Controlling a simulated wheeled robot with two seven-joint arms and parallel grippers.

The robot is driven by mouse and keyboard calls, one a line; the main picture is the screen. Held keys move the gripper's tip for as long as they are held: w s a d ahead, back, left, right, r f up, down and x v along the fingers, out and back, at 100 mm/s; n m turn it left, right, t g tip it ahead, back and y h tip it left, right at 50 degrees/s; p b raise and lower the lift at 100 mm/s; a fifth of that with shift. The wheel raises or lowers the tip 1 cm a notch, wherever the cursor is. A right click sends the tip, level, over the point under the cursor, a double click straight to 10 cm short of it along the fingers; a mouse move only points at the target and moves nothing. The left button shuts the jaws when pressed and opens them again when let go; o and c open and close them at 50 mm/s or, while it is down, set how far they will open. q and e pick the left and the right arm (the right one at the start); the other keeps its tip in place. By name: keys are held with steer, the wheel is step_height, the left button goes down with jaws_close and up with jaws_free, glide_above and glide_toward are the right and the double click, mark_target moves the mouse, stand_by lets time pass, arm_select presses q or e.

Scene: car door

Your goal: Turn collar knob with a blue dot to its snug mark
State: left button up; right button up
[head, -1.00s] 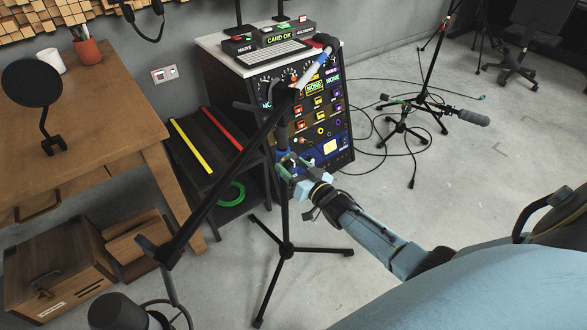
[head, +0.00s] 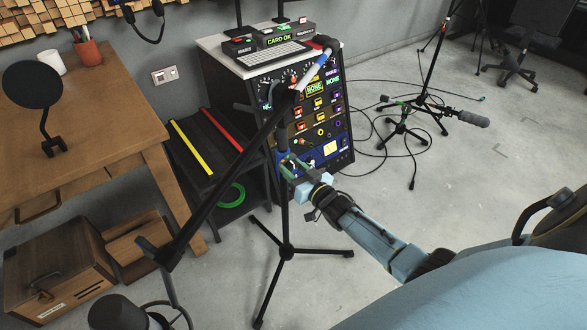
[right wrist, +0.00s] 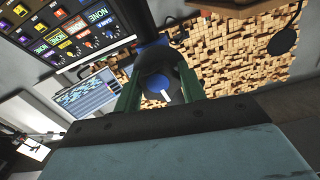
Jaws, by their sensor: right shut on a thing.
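A microphone stand with a black boom (head: 222,190) stands on a tripod (head: 287,248) in the middle of the head view. My right gripper (head: 286,162) is at the collar on its upright. In the right wrist view, the dark collar knob (right wrist: 152,67) sits between the two green fingers of my right gripper (right wrist: 160,88). The knob's end shows a blue dot (right wrist: 156,84) and a short white line pointing down and slightly right. The fingers are shut on the knob's sides. I cannot make out the snug mark. My left gripper is not in view.
A rack (head: 325,120) with lit panels and a keyboard on top stands just behind the stand. A wooden desk (head: 85,120) is at the left and a low dark shelf (head: 215,165) beside it. Other stands and cables lie right on open floor.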

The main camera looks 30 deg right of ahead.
steer(key=n, duration=0.5)
steer(key=shift+n, duration=0.7)
steer(key=o, duration=1)
steer(key=shift+c, duration=0.2)
steer(key=shift+s, duration=0.1)
